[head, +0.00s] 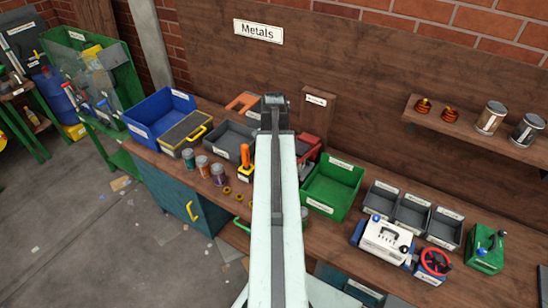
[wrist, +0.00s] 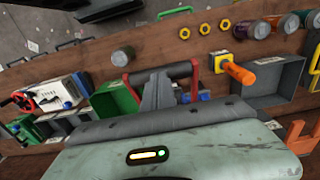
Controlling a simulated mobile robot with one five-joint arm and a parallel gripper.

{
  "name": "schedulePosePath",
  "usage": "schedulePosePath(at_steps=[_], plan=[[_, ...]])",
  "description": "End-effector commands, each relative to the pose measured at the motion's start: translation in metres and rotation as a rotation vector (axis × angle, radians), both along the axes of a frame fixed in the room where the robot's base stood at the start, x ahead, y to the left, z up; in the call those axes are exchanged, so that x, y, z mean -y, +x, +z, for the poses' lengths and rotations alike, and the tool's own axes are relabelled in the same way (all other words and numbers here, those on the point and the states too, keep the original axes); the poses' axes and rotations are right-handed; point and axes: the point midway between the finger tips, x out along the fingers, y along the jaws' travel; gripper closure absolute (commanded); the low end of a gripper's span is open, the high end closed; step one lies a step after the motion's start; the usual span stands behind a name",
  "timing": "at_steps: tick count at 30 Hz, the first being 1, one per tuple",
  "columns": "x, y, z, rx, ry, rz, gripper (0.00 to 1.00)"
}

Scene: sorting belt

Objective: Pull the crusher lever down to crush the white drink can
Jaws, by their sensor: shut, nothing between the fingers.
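The crusher lever (wrist: 178,70) shows in the wrist view as a dark crossbar between two red arms. My gripper (wrist: 158,82) is shut and empty, with its fingers overlapping the bar in that view; I cannot tell whether they touch it. In the head view a red part of the crusher (head: 309,141) shows just right of my arm, which hides the rest. The white drink can cannot be made out clearly; small blue and white bits show behind my gripper by the right red arm in the wrist view.
A green bin (head: 333,186) stands right of the crusher, and a grey bin (head: 232,137) to its left. An orange-handled device (head: 245,158) and several tins (head: 203,165) stand to the left. Another tin (wrist: 122,56) stands close to the lever.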

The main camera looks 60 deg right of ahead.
Motion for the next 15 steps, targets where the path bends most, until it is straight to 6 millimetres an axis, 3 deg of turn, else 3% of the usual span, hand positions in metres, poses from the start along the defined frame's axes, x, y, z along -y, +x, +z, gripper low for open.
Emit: schedulePosePath(at_steps=[15], plan=[[-0.008, 0.0, -0.04, 0.0, 0.0, -0.001, 1.0]])
